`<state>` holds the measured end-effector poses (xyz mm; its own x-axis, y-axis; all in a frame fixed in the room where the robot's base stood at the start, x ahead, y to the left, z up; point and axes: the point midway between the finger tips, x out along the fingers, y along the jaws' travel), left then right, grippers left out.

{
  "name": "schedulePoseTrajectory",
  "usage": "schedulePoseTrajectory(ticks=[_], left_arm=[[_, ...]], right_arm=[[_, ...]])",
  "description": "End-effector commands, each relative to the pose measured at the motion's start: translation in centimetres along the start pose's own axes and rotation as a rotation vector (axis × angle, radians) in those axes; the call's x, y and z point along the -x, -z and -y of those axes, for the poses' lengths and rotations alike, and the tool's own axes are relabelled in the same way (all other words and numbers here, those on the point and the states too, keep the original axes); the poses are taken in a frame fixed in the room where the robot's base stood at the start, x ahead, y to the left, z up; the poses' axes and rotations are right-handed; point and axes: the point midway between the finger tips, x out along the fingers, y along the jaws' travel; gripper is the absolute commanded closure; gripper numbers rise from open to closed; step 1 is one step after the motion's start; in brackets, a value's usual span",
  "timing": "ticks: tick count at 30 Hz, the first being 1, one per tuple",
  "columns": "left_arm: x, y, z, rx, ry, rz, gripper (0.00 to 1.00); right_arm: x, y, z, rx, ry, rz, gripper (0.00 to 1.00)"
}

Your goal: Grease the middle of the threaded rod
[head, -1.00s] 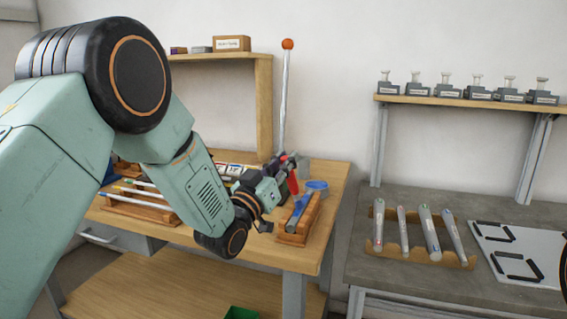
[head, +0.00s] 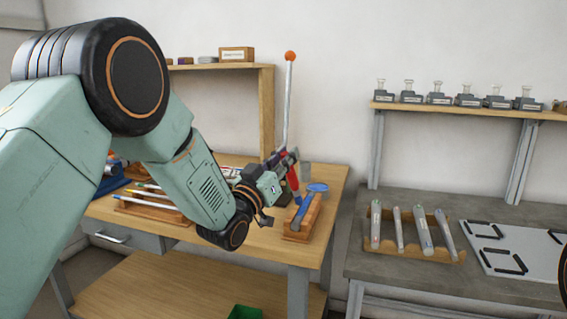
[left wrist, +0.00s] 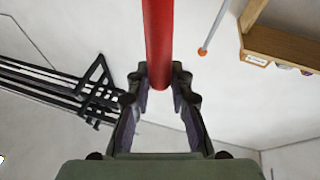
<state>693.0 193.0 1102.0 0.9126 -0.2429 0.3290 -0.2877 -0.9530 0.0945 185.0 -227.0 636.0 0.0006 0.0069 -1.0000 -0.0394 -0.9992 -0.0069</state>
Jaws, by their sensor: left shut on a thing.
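My left gripper (head: 284,168) is above the right part of the wooden workbench, shut on a red handle (head: 293,179). In the left wrist view the red handle (left wrist: 159,40) runs up out of the picture between the two fingers (left wrist: 160,88); its far end is not visible there. I cannot make out a brush head or grease on it. I cannot tell for certain which thing is the threaded rod; slim pale rods (head: 150,202) lie in a wooden holder at the left of the bench, partly behind my arm. My right gripper is not in view.
A wooden rack (head: 297,236) with a blue tool (head: 304,207) stands just right of my left gripper. A tall grey pole with an orange ball (head: 290,56) rises behind. A grey table (head: 390,273) at right bears several cylinders in a cradle (head: 447,256).

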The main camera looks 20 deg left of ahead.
Motion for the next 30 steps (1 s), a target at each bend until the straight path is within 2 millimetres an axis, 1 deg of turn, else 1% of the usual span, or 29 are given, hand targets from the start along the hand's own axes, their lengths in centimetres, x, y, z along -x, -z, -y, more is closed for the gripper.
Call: schedulePoseTrajectory(ticks=[1,12,15,30], left_arm=[[-0.4,0.8,0.0,-0.001,0.0,-0.003,1.0],[-2.1,3.7,-0.1,-0.003,0.004,-0.004,1.0],[-2.4,4.2,-0.1,-0.004,0.005,-0.004,1.0],[-2.4,4.2,-0.1,-0.003,0.006,-0.003,1.0]], right_arm=[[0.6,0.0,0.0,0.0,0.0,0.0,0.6],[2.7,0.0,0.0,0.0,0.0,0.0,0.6],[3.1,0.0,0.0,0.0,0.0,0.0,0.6],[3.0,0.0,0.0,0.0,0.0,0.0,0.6]])
